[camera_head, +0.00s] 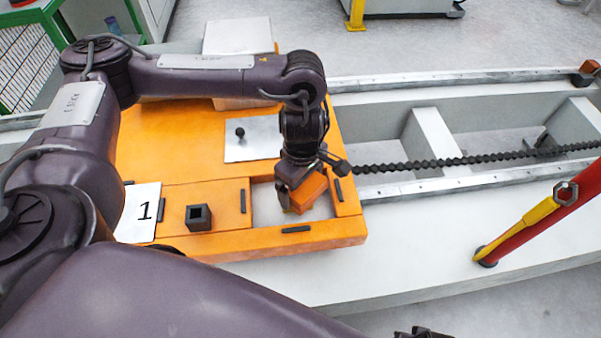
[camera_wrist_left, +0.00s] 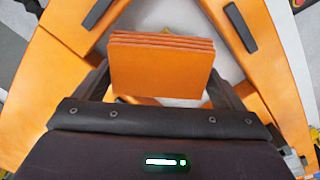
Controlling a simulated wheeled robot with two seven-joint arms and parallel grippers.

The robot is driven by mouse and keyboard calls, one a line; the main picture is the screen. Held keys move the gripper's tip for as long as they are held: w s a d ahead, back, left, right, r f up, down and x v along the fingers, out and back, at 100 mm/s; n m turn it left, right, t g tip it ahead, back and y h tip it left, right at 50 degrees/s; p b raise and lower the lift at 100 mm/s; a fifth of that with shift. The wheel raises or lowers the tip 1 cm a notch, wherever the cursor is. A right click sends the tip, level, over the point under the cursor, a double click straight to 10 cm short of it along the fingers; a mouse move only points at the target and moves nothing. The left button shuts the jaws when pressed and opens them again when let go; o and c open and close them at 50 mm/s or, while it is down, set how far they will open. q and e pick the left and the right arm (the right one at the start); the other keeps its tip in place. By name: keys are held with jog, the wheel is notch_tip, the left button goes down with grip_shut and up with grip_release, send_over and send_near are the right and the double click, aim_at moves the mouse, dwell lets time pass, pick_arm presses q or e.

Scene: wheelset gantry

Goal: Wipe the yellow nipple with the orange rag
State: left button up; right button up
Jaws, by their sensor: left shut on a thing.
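The orange rag (camera_head: 311,192) is a folded stack of several layers. It is in the jaws of my left gripper (camera_head: 299,195), at the open white recess in the front right of the orange tray. In the left wrist view the rag (camera_wrist_left: 160,68) fills the space between the fingers of the left gripper (camera_wrist_left: 160,88), which is shut on it.
The orange tray (camera_head: 340,232) holds a black square socket (camera_head: 199,217), a white plate marked 1 (camera_head: 138,212) and a metal plate with a black knob (camera_head: 254,139). A red post (camera_head: 540,222) with a yellow part (camera_head: 515,230) stands at right. A black threaded bar (camera_head: 450,162) crosses the gantry.

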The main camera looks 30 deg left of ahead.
aim_at(303, 195)
pick_arm(q)
jog(key=shift+s+d+f+p, duration=0.1)
jog(key=shift+s+d+p, duration=0.1)
jog(key=shift+s+d, duration=0.4)
jog(key=shift+s+d+f+p, duration=0.15)
jog(key=shift+s+d, duration=0.2)
jog(key=shift+s, duration=0.3)
jog(key=shift+w, duration=0.1)
jog(key=shift+w+a+r, duration=0.15)
jog(key=shift+w+a, duration=0.65)
jog(key=shift+w, duration=0.2)
jog(key=shift+w+a+b, duration=0.35)
jog(key=shift+w+a, duration=0.7)
jog(key=shift+w, duration=0.3)
